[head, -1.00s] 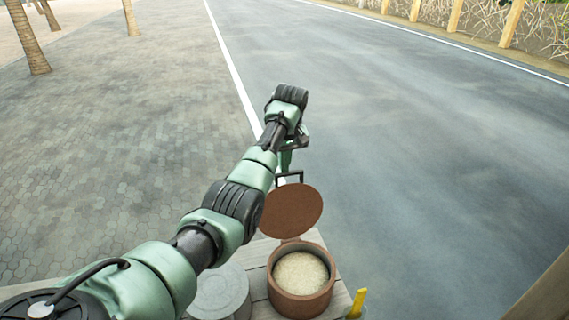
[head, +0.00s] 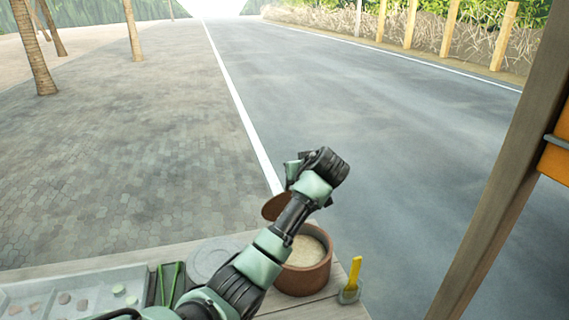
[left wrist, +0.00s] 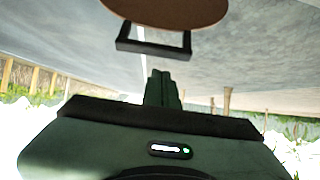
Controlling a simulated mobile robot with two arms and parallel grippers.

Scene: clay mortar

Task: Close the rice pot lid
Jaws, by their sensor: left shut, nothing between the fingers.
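The brown rice pot (head: 313,281) stands on the wooden counter with pale rice (head: 309,250) showing inside. Its brown lid (head: 274,207) stands raised at the pot's far side, partly hidden by my left arm. In the left wrist view the lid (left wrist: 168,10) is at the top edge, with its black square handle (left wrist: 186,45) below it. My left gripper (head: 292,168) is above and beyond the lid. Its fingers (left wrist: 163,76) are shut and empty, pointing toward the handle, with no contact clearly visible. My right gripper is not in view.
A grey round lid (head: 213,256) lies left of the pot. A tray (head: 75,292) with small food pieces is at the lower left. A yellow-handled utensil (head: 354,272) stands right of the pot. A wooden post (head: 500,180) rises at the right.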

